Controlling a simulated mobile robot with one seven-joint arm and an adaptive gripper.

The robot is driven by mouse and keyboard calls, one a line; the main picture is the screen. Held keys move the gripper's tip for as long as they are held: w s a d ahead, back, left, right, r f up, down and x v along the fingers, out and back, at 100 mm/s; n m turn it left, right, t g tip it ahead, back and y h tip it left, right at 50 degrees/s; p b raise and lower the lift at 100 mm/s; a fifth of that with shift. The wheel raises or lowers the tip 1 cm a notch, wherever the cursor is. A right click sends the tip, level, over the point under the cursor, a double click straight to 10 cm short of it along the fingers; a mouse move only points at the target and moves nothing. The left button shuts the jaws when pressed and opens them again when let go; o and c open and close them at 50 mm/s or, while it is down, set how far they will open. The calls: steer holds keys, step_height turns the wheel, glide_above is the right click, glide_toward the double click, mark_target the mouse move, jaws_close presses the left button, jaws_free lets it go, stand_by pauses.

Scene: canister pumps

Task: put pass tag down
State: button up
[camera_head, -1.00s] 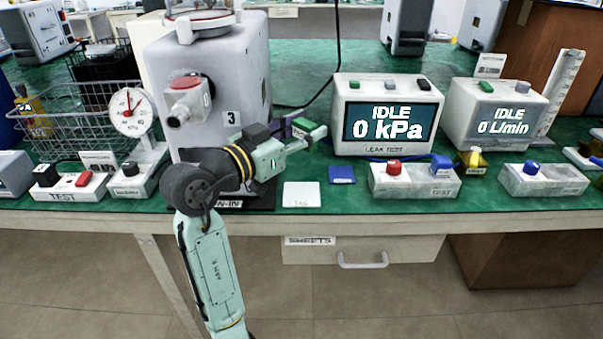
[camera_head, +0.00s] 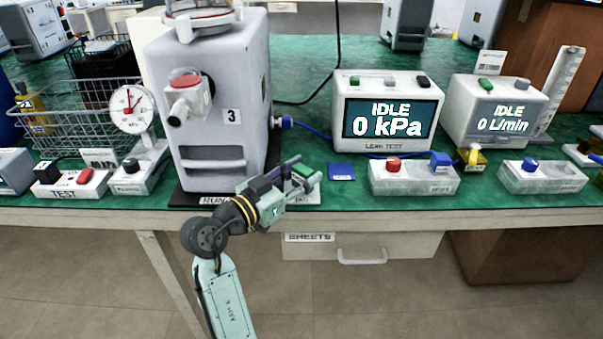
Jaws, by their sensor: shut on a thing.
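My gripper (camera_head: 304,178) is shut on a small green piece, which I take to be the pass tag (camera_head: 303,170). Its fingers cover part of the tag. The gripper is over or just above a small white plate (camera_head: 312,196) at the front of the green bench top. The plate is mostly hidden by the fingers, and I cannot tell whether the tag touches it.
A blue square (camera_head: 342,172) lies just right of my gripper. The leak test box (camera_head: 388,115) reading 0 kPa stands behind it. A button box with red and blue knobs (camera_head: 415,178) is farther right. A wire basket and round gauge (camera_head: 130,108) are at left.

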steer(key=shift+f, duration=0.1)
steer(key=shift+f, duration=0.15)
steer(key=o, duration=1)
steer(key=shift+o, duration=0.2)
steer(key=shift+r, duration=0.35)
steer(key=b+v, duration=0.3)
steer(key=v, duration=0.9)
steer(key=shift+f, duration=0.1)
